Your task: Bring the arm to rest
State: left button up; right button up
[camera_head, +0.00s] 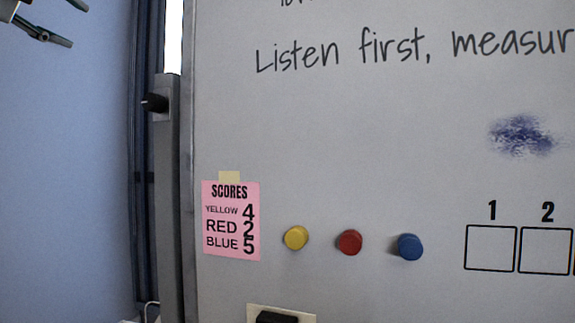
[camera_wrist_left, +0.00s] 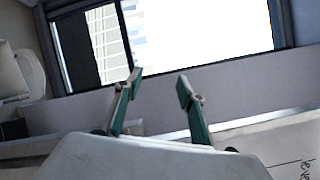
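My left gripper (camera_head: 72,24) shows at the top left corner of the head view, partly cut off by the frame edge. It is in front of the blue-grey wall, to the left of the whiteboard and apart from it. In the left wrist view my left gripper (camera_wrist_left: 160,82) has its two fingers spread, with nothing between them. A window (camera_wrist_left: 190,35) shows beyond the fingertips. My right gripper is in neither view.
The whiteboard (camera_head: 350,150) fills most of the head view. It bears a pink score note (camera_head: 231,222), a yellow magnet (camera_head: 295,238), a red magnet (camera_head: 349,242), a blue magnet (camera_head: 410,246) and a dark smudge (camera_head: 522,135). A grey post (camera_head: 168,200) stands at its left edge.

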pick_arm(q)
jog(key=a+n+y, duration=0.2)
jog(key=a, duration=0.4)
jog(key=w+d+f+n+g+h, duration=0.1)
jog(key=w+f, duration=0.9)
jog(key=f, duration=0.5)
jog(key=w+d+f+n+g+h, duration=0.1)
jog(key=w+f+g, duration=0.1)
jog(key=w+f, duration=1)
notch_tip(320, 180, down, 37)
jog(key=s+n+g+h, duration=0.2)
jog(key=s+f+n+g, duration=0.1)
jog(key=s+f, duration=0.5)
jog(key=f, duration=0.5)
jog(key=s+f+n+g, duration=0.1)
jog(key=s+f, duration=0.6)
jog(key=f, duration=0.4)
jog(key=s+f+g+h, duration=0.1)
jog(key=s+f, duration=0.7)
jog(key=s, duration=0.4)
jog(key=s+f+g+h, duration=0.1)
jog(key=s+f, duration=0.7)
jog(key=s, duration=0.3)
jog(key=s+d+f+n+t, duration=0.1)
jog(key=d+n, duration=0.8)
jog(key=d, duration=1.2)
jog(key=shift+s+d+f, duration=0.2)
jog(key=shift+s+f, duration=0.1)
jog(key=shift+s, duration=0.2)
